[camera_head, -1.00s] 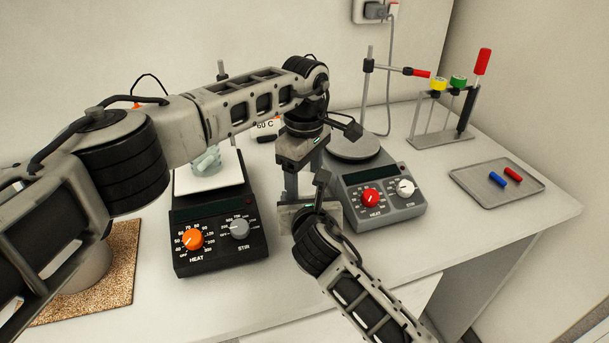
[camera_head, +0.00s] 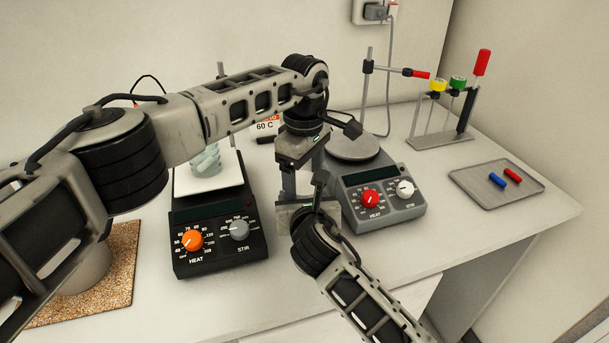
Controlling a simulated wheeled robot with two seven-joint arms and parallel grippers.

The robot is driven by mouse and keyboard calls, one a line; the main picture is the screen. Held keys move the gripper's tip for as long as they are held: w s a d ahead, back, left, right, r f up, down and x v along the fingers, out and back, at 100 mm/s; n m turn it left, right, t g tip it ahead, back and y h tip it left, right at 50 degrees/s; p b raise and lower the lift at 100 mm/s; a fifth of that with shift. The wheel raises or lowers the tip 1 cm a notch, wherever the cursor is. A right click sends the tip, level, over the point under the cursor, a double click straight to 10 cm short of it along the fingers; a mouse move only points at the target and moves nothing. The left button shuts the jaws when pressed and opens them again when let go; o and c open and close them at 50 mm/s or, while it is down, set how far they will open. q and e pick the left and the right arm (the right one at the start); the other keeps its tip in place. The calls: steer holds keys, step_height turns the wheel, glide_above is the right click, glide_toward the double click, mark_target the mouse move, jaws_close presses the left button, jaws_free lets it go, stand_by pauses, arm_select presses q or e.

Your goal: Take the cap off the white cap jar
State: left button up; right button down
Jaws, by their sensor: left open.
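No jar with a white cap shows clearly; it may be hidden behind my arms and grippers. My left gripper (camera_head: 300,185) points down in the middle of the bench, between the two hot plates, and is open. My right gripper (camera_head: 302,210) comes up from the lower right and meets the left one in the picture. Its fingertips are not clear, so I cannot tell its opening or whether anything is between the jaws.
A black hot plate (camera_head: 220,247) with a pale translucent vessel (camera_head: 206,160) stands left. A grey hot plate (camera_head: 384,206) stands right of the grippers. A cork mat (camera_head: 120,285), a tray (camera_head: 480,197) with two small bars and a tube rack (camera_head: 440,140) flank them.

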arm_select(q)
steer(key=r, duration=0.4)
steer(key=shift+s+d+r, duration=0.1)
steer(key=shift+s, duration=0.1)
arm_select(e)
steer(key=shift+d+f, duration=0.35)
steer(key=shift+f, duration=0.05)
arm_select(q)
steer(key=shift+w, duration=0.1)
arm_select(e)
steer(key=shift+a, duration=0.15)
steer(key=shift+c, duration=2)
jaws_free()
steer(key=shift+o, duration=0.5)
steer(key=shift+r, duration=0.1)
steer(key=shift+s, duration=0.1)
